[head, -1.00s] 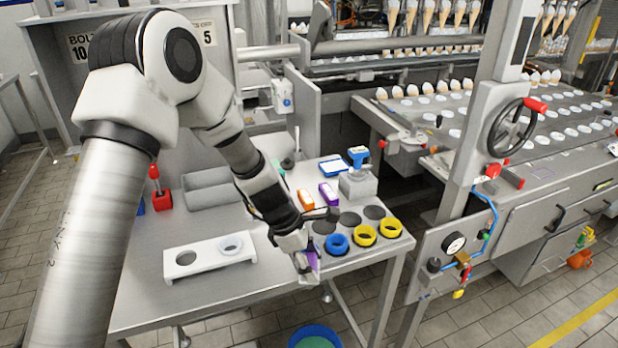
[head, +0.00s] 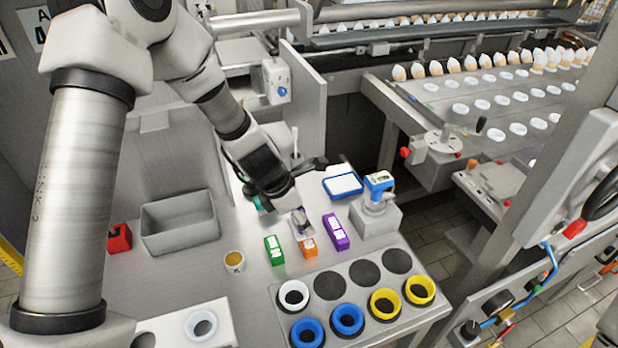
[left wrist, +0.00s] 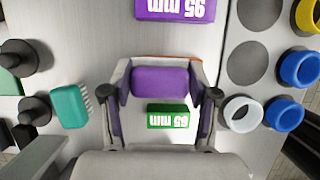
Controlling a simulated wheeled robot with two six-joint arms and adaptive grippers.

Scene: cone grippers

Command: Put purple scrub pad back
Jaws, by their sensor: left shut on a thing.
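My left gripper (head: 301,224) is shut on the purple scrub pad. The pad (left wrist: 160,81) shows between the two fingers in the left wrist view; in the head view the gripper mostly hides it. The gripper points down over the back of the table, right by an orange block (head: 308,248), which it partly covers. A green block (head: 274,250) marked 65 mm is left of it, and a purple block (head: 336,232) marked 95 mm is right of it. Whether the pad touches anything beneath cannot be told. My right gripper is not in view.
A plate with round holes (head: 345,310) holds white, blue and yellow rings in front. A teal brush (left wrist: 70,107) lies beside the gripper. A blue-edged tray (head: 342,186), a grey block with a device (head: 376,218), a small cup (head: 235,262) and a grey bin (head: 179,227) stand around.

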